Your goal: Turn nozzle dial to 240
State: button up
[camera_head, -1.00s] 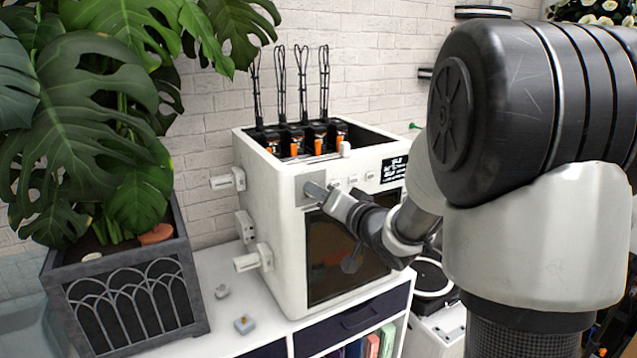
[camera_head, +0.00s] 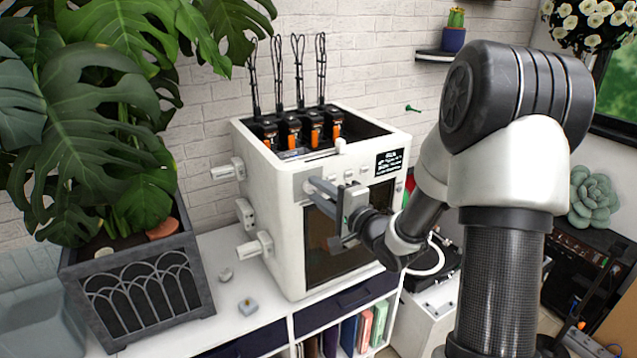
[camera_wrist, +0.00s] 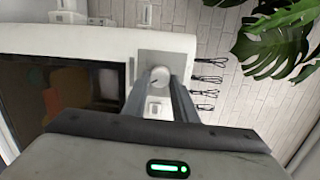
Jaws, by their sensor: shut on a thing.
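The white printer (camera_head: 278,235) stands on a white shelf unit. Its nozzle dial, a small pale round knob with a dark pointer mark (camera_wrist: 157,73), sits on a square grey plate (camera_wrist: 176,61) in the wrist view. My gripper (camera_wrist: 163,82) has one finger on each side of the dial and is shut on it. In the head view my gripper (camera_head: 317,186) reaches the upper front left corner of the printer, and its fingers hide the dial there. I cannot read any numbers around the dial.
A small dark display (camera_head: 389,163) and several small buttons lie right of the dial. A dark front window (camera_head: 322,240) is below. White parts stick out of the printer's left side. A potted plant (camera_head: 140,290) stands at the left.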

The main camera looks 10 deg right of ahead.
jog(key=shift+m+p, duration=1)
jog(key=shift+m, duration=0.9)
jog(key=shift+f, duration=0.1)
jog(key=o, duration=1)
jog(key=shift+o, duration=0.2)
jog(key=f+v, duration=0.1)
jog(key=v, duration=1.6)
jog(key=shift+d+r, duration=0.2)
jog(key=shift+d, duration=0.05)
jog(key=shift+s, duration=0.1)
